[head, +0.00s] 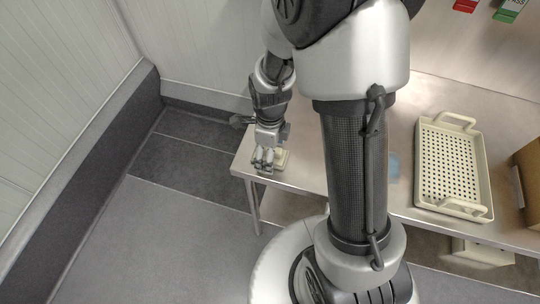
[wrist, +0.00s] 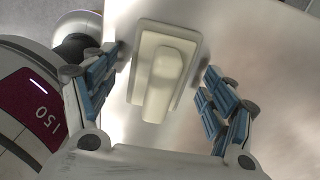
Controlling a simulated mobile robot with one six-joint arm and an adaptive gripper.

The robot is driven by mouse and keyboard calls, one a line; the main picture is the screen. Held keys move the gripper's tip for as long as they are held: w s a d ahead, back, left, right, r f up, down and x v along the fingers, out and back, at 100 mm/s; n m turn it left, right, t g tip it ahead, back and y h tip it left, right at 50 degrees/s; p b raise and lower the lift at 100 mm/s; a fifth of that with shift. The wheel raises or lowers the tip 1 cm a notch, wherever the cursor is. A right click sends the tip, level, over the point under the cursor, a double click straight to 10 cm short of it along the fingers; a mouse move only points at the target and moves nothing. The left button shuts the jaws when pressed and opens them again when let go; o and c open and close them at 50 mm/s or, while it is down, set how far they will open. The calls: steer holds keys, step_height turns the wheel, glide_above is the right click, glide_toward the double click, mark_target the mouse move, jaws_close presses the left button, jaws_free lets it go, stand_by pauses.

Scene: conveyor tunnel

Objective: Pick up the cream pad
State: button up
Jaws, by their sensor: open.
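The cream pad (wrist: 162,72) is a rounded rectangular plate with a raised oblong block on it. It lies on the metal table (wrist: 255,45). In the head view the pad (head: 283,157) shows partly beside my gripper (head: 265,160), near the left end of the table. In the wrist view my gripper (wrist: 163,82) is open, with blue-padded fingers to the left and right of the pad. Gaps show between the fingers and the pad, and nothing is held. I cannot tell the exact height of the fingertips above the table.
A cream perforated tray (head: 420,165) with handles stands on the right of the table. A brown box (head: 528,180) is at the right edge. Red and green tags (head: 508,12) are at the top right. Floor left of the table is clear.

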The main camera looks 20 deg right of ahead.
steer(key=shift+c, duration=0.6)
steer(key=c, duration=1)
